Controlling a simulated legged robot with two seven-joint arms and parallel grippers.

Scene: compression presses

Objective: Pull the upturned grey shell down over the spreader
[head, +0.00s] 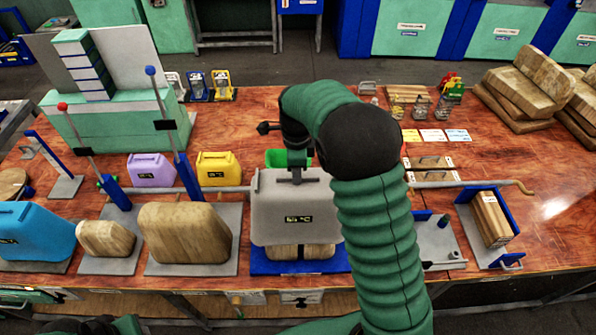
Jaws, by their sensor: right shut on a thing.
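The grey shell (283,205) is a rounded, canister-like body with a dark label on its front, at the middle of the table in the head view. My right gripper (296,176) is shut on its top edge from above; my dark green arm hides part of the shell's right side. Below the shell, the lower part of a wooden block (299,252), which looks like the spreader, shows on a blue base plate (297,267). The shell covers the block's upper part; how far down it sits inside is hidden. My left gripper is not in view.
Two more wooden blocks (186,233) (106,239) stand on grey plates to the left, with a blue canister (36,231) beyond. Purple (151,170) and yellow (218,168) canisters and upright levers (173,135) stand behind. A blue-sided fixture (489,218) is at right.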

